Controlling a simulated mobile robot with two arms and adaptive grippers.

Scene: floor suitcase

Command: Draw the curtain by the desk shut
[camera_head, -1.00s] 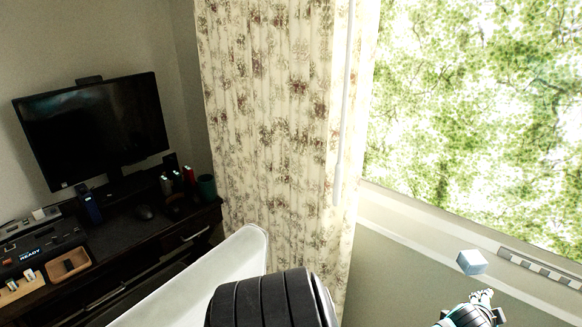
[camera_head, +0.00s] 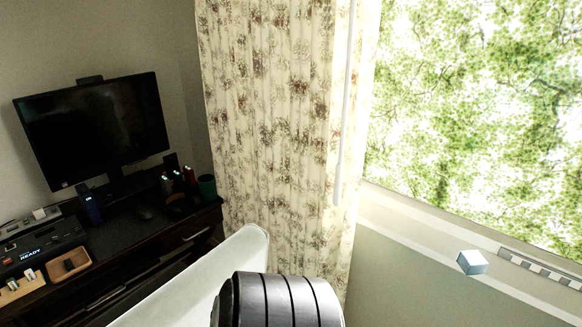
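The curtain (camera_head: 270,120) is cream with a reddish-brown floral print. It hangs in folds between the desk and the window (camera_head: 475,110), bunched at the window's left side. The window glass is uncovered to the right of it. A thin white wand (camera_head: 345,110) hangs upright in front of the curtain's right edge. The desk (camera_head: 150,225) is dark and stands left of the curtain. Neither gripper is in view.
A monitor (camera_head: 95,130), a mouse (camera_head: 145,212) and small desk items stand on the desk. A white rounded panel (camera_head: 205,280) rises at the bottom, left of my arm. A pale blue cube (camera_head: 472,262) is at the windowsill, beside a checkered strip (camera_head: 540,268).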

